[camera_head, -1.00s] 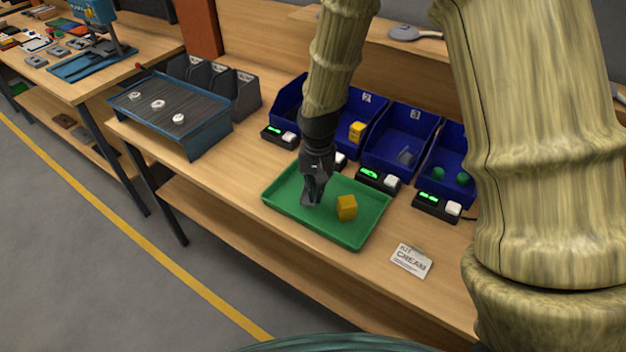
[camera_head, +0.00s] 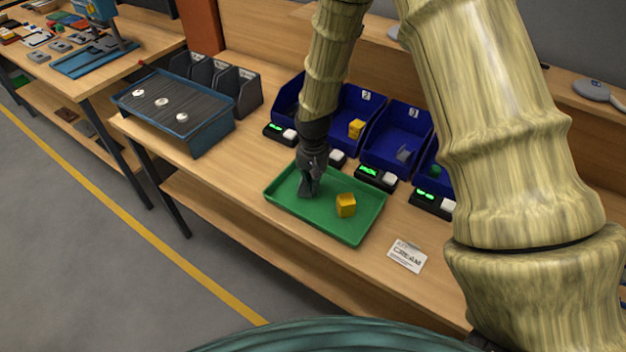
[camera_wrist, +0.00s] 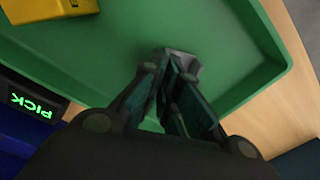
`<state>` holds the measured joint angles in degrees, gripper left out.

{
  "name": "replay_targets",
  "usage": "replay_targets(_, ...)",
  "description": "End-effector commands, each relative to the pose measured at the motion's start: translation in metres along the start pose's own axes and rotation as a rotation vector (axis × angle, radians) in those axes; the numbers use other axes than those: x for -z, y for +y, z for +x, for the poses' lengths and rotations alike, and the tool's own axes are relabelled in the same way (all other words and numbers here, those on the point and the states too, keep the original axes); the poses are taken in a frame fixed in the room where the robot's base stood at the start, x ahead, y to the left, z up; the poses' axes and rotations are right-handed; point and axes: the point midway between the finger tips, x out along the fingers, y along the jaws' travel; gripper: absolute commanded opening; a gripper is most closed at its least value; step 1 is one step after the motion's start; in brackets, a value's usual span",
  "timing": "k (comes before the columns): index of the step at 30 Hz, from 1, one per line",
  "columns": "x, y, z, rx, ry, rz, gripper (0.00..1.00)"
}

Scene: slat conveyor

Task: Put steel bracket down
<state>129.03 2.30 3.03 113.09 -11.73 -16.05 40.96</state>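The steel bracket (camera_wrist: 184,64) is a small grey piece at my fingertips in the wrist view. In the head view it is a grey shape (camera_head: 305,191) under the fingers, partly hidden by them. My gripper (camera_wrist: 172,72) looks shut on the bracket, with its fingers pointing down into the green tray (camera_head: 350,236). The bracket is at or just above the tray floor, in the tray's left part; I cannot tell if it touches. A yellow block (camera_head: 345,205) lies in the tray to the right of my gripper.
Blue bins (camera_head: 392,150) stand behind the tray, with lit pick displays (camera_head: 374,175) in front of them. A white kit card (camera_head: 407,256) lies right of the tray. A slat conveyor (camera_head: 190,128) with several white pieces stands at left. The tray's front part is clear.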

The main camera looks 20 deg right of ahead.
Motion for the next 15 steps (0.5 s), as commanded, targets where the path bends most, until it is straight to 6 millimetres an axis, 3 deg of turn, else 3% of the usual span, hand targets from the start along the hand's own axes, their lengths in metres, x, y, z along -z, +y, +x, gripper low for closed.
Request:
replay_targets(10,0.0002,0.0,0.003,0.0,0.001,0.0,0.0)
replay_targets(15,0.0002,-0.0002,0.0024,0.0,0.001,0.0,0.27)
